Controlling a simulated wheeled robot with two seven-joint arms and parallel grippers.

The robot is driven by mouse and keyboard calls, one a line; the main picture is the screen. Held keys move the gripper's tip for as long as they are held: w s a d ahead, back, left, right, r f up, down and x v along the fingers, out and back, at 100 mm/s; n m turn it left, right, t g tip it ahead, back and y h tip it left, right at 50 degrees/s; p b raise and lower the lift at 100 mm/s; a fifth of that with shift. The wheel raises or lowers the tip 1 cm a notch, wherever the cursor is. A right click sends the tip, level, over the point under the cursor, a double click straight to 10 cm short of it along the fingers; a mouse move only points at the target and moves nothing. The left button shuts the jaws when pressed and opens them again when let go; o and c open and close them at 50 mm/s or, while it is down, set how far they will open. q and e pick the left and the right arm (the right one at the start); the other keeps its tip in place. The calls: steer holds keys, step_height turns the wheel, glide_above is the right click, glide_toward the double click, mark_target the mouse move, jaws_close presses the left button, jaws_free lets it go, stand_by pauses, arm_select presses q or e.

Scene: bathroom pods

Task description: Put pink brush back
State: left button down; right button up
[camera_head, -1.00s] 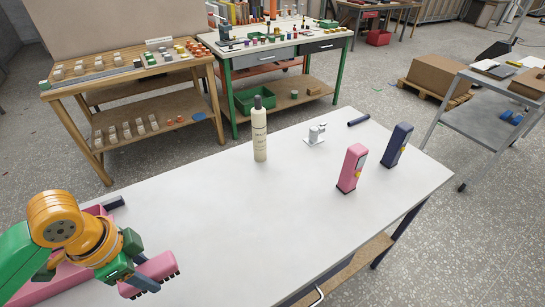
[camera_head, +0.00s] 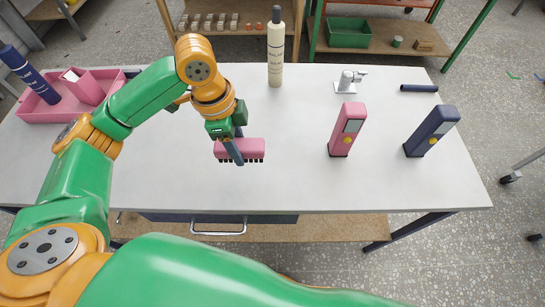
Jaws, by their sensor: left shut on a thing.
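My left gripper (camera_head: 235,150) is shut on a pink brush head (camera_head: 255,148) with a row of dark bristles pointing down. It holds the brush over the front middle of the white table; the exact height is hard to tell. To its right, apart from it, an upright pink body (camera_head: 346,132) with a grey panel and a yellow button stands on the table. A matching navy body (camera_head: 430,132) stands further right. A dark blue bar (camera_head: 419,88) lies behind it. My right gripper is out of view.
A cream bottle (camera_head: 276,55) and a small white fixture (camera_head: 348,82) stand at the back of the white table (camera_head: 300,180). A pink tray (camera_head: 45,115) with a navy bottle (camera_head: 30,75) and a pink box is at the left. Clear tabletop lies between brush and pink body.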

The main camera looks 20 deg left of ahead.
arm_select(q)
steer(key=w+d+f, duration=0.1)
steer(key=f, duration=0.1)
steer(key=w+d+f, duration=0.1)
steer(key=d+f, duration=0.1)
steer(key=w+d+f, duration=0.1)
steer(key=d+f, duration=0.1)
steer(key=shift+w+d, duration=0.15)
steer(key=shift+w, duration=0.25)
step_height(320, 180, down, 3)
steer(key=shift+r+p, duration=0.1)
steer(key=shift+p, duration=0.35)
steer(key=shift+f, duration=0.35)
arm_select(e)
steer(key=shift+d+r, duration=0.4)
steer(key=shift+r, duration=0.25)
arm_select(q)
steer(key=shift+c, duration=1.7)
jaws_free()
steer(key=shift+f, duration=0.1)
step_height(320, 180, up, 12)
steer(key=a+b, duration=0.1)
steer(key=shift+s+a, duration=0.2)
steer(key=shift+a, duration=0.2)
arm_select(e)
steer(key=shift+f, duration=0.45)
